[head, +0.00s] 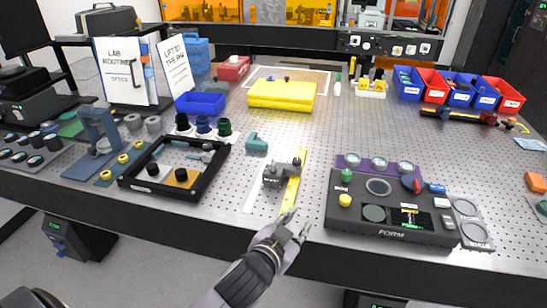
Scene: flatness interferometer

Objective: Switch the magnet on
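A small dark grey block with a round knob (282,173), which looks like the magnet base, sits on the perforated table beside a yellow strip (293,190). The setting of its switch is too small to read. My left gripper (294,224) is at the table's front edge, just below the strip and apart from the block. Its fingers are spread, with nothing seen between them. My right gripper is not in view.
A black instrument marked FORM (392,234) stands to the right of the block. A black open frame (128,182) with small parts stands to the left. A teal piece (256,143) and a yellow case (281,95) lie behind.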

